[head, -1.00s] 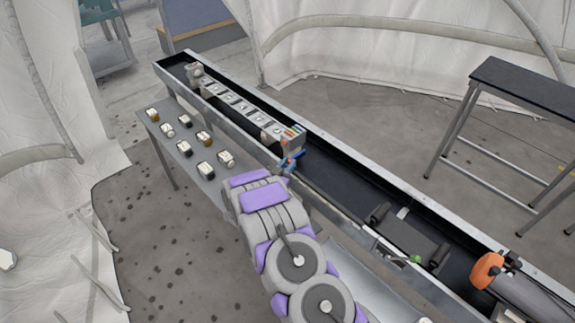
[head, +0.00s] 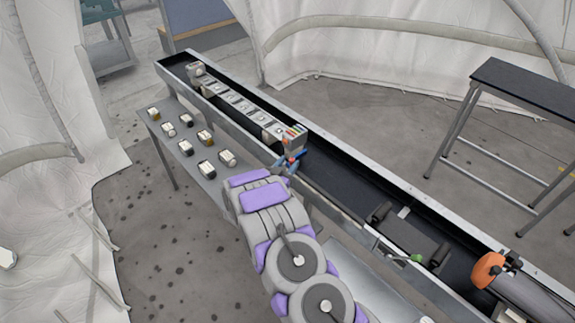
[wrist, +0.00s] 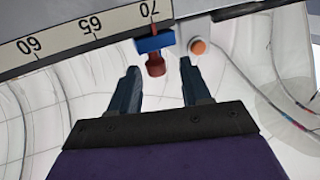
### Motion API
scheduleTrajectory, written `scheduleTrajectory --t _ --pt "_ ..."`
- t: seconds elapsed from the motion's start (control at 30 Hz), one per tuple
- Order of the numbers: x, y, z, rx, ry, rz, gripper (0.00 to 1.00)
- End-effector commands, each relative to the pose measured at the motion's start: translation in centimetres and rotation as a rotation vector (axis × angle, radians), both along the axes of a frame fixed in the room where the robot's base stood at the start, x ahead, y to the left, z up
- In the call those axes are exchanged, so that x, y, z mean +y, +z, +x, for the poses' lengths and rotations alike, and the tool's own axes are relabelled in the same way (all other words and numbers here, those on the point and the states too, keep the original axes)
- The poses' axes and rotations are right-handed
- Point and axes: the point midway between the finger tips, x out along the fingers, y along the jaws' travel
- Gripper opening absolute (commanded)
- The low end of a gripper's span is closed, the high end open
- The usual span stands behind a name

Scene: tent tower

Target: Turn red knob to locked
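The red knob (wrist: 155,65) shows in the wrist view as a dark red stem under a blue block (wrist: 154,43), near the 70 mark of a number scale (wrist: 88,34). My gripper (wrist: 158,67) is open, with one dark finger on each side of the knob's line. The knob's tip is about level with the fingertips, with gaps on both sides, and I see no contact. In the head view the knob (head: 291,160) is a small red spot by my gripper (head: 289,163), partly hidden by it, at the near end of the long white device.
A round orange part (wrist: 199,47) sits right of the knob. The device (head: 240,104) lies along a metal-edged conveyor trough (head: 330,174). A side shelf (head: 159,131) holds several small blocks. A dark-topped table (head: 525,88) stands at right.

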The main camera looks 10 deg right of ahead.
Motion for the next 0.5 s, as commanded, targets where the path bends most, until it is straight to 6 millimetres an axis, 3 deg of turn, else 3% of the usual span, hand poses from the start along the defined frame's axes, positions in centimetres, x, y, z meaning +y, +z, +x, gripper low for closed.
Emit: scheduleTrajectory --t 0.33,0.5 --pt "0.1 0.1 -0.3 0.0 0.0 0.001 0.5" --pt "1.8 0.2 -2.2 -0.001 0.002 0.0 0.5"
